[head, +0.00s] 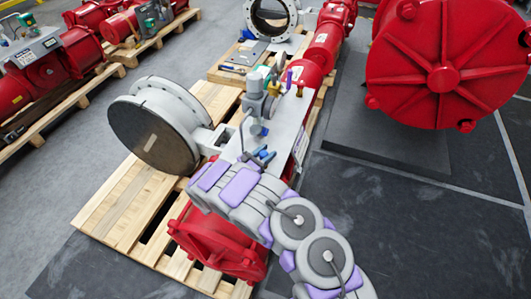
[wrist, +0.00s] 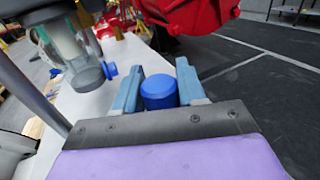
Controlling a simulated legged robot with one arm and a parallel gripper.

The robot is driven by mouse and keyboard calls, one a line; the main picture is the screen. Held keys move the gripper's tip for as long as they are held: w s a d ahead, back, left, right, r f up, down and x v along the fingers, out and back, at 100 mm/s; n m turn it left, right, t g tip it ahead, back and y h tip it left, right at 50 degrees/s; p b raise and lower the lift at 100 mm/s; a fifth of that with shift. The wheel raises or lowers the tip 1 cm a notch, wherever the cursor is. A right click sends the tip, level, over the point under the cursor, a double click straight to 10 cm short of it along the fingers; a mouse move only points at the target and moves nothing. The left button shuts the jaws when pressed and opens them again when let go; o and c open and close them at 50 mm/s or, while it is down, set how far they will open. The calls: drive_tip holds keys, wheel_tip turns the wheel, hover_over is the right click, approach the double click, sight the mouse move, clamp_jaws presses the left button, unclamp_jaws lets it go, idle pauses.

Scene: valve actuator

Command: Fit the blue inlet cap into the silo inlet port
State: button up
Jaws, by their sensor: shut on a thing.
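The blue inlet cap (wrist: 158,92) sits between the two blue-grey fingers of my gripper (wrist: 157,80), which is shut on it. In the head view my gripper (head: 262,157) is low over the white panel, just in front of the grey fitting; the cap is hard to make out there. A clear bowl (wrist: 88,78) under a grey and white body stands left of my gripper in the wrist view. A smaller blue piece (wrist: 110,70) is at the bowl's right side, apart from the held cap. I cannot pick out the silo inlet port for certain.
The white panel (head: 297,130) lies along the red actuator, with the upright grey fitting (head: 257,104) on it. A big red housing (head: 447,75) stands at right. Dark floor at right is clear.

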drive_tip(key=shift+f, duration=0.5)
drive_tip(key=shift+r, duration=0.1)
drive_tip(key=shift+r, duration=0.85)
drive_tip(key=shift+b, duration=0.4)
idle(0.8)
drive_tip(key=shift+f, duration=0.9)
idle(0.6)
drive_tip(key=o, duration=1.1)
drive_tip(key=shift+a, duration=0.1)
